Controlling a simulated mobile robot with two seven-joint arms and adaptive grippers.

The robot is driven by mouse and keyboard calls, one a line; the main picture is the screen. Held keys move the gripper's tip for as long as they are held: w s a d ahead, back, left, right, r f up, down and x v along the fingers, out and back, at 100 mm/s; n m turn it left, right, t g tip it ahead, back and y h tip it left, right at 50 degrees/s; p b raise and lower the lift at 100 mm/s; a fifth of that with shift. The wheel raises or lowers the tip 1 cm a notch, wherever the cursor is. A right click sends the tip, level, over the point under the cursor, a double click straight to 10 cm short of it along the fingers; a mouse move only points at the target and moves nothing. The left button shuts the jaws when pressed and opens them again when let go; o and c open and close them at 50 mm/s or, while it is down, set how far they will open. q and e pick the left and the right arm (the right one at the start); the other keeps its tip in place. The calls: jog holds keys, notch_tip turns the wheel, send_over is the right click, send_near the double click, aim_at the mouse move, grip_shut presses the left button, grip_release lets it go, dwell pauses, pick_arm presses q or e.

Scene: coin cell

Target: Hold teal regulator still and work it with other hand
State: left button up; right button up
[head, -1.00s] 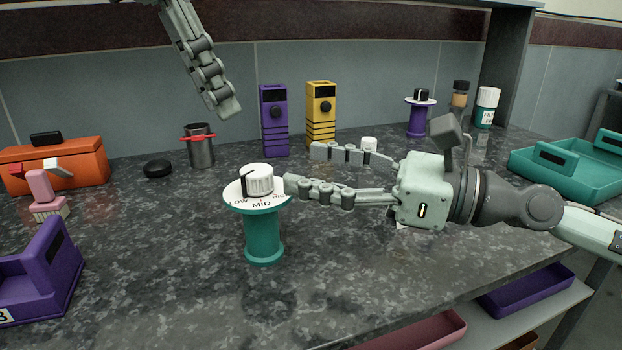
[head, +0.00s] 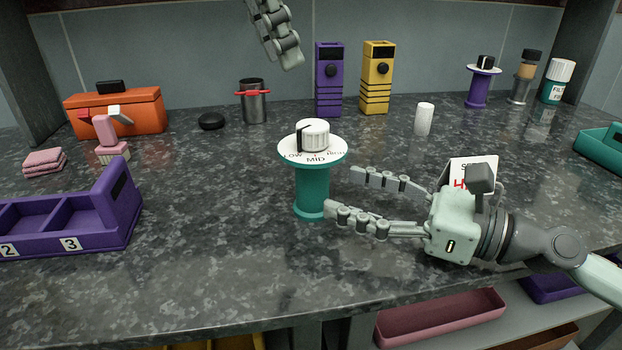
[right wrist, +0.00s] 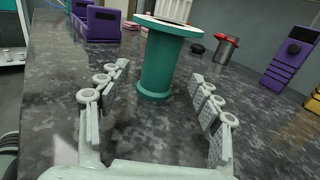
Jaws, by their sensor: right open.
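The teal regulator (head: 311,190) stands upright on the counter. It has a teal stem, a round white dial plate marked LOW, MID and HIGH, and a white ribbed knob (head: 313,134). A black pointer on the knob is at its left, toward LOW. My right gripper (head: 342,190) is open and level, beside the stem on its right, below the plate. In the right wrist view the stem (right wrist: 157,70) stands ahead, between the spread fingertips, apparently not touched. My left gripper (head: 275,38) hangs above the back of the counter, partly out of frame, away from the regulator.
A card (head: 470,170) with red lettering stands partly hidden behind my right gripper. A purple numbered tray (head: 75,230) is at left. Purple (head: 329,85) and yellow (head: 377,85) boxes and a grey canister (head: 254,105) stand behind. The counter in front of the regulator is clear.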

aim_at(328, 187)
jog(key=shift+x, duration=3.4)
jog(key=c, duration=1.5)
